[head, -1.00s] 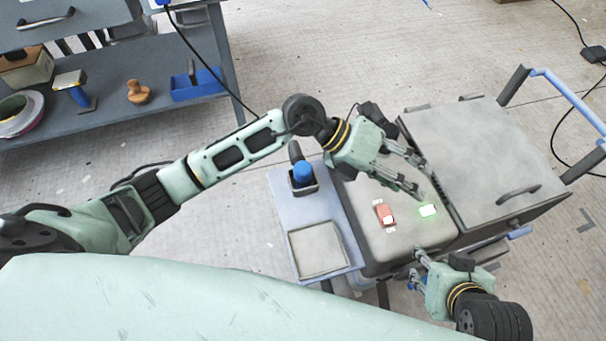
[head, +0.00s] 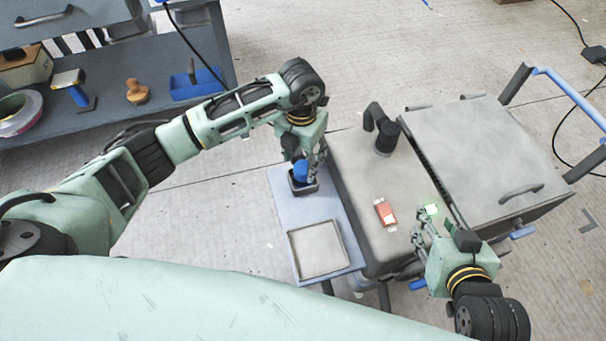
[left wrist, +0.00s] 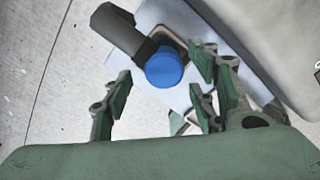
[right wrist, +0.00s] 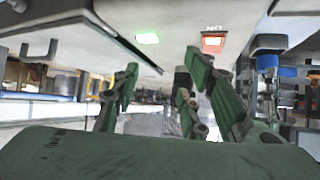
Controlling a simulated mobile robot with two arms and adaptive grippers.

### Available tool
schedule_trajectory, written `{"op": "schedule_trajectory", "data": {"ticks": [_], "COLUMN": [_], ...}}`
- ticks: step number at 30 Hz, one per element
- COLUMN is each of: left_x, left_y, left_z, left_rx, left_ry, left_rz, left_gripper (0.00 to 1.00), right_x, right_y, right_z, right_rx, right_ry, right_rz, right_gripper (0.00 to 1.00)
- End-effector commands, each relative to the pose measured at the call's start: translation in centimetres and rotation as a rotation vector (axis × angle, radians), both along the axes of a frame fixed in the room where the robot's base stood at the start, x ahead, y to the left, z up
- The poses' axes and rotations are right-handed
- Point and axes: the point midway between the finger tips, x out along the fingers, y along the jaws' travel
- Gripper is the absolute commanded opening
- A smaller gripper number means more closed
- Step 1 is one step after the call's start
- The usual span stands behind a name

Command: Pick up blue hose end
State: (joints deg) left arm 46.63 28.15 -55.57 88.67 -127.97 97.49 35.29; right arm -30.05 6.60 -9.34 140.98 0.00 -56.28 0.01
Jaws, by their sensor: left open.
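The blue hose end (head: 301,170) stands in a small dark holder (head: 302,187) on the blue-grey side shelf. In the left wrist view the round blue end (left wrist: 164,67) lies ahead of the fingers, with a thick dark hose part (left wrist: 118,27) behind it. My left gripper (head: 312,172) is open at the hose end, its fingers around or just beside it in the head view; contact cannot be told. My right gripper (head: 425,228) is over the machine's front, near the green light; its fingers look apart in the right wrist view (right wrist: 155,95), with nothing seen between them.
The grey machine top (head: 365,190) carries a red switch (head: 385,212), a green light (head: 431,209) and a black elbow pipe (head: 381,130). A square tray (head: 318,250) lies on the shelf's near part. A workbench (head: 130,110) with tools stands at the upper left.

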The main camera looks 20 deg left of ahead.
Motion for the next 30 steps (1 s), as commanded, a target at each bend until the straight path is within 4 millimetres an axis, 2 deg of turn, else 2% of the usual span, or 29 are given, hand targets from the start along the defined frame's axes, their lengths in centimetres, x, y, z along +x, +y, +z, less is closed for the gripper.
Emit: {"op": "schedule_trajectory", "data": {"ticks": [1,9,14,20,30], "left_x": [-0.1,-0.1,-0.1,-0.1,-0.1], "left_y": [0.0,0.1,0.1,0.1,0.1], "left_z": [-0.9,-3.5,-3.9,-3.9,-3.9], "left_rx": [-0.001,-0.002,-0.002,-0.002,-0.002], "left_ry": [0.003,0.002,0.000,0.000,0.000], "left_rz": [0.001,0.000,0.000,0.000,0.000], "left_gripper": [0.53,0.53,0.53,0.53,0.24], "right_x": [0.7,3.3,3.7,3.7,3.7], "right_y": [0.3,1.5,1.7,1.7,1.7], "right_z": [0.5,4.3,5.2,5.3,5.3], "right_rx": [0.011,0.060,0.071,0.071,0.070], "right_ry": [-0.045,-0.257,-0.299,-0.300,-0.299], "right_rz": [0.003,0.018,0.021,0.021,0.020], "right_gripper": [0.40,0.40,0.40,0.40,0.40]}}
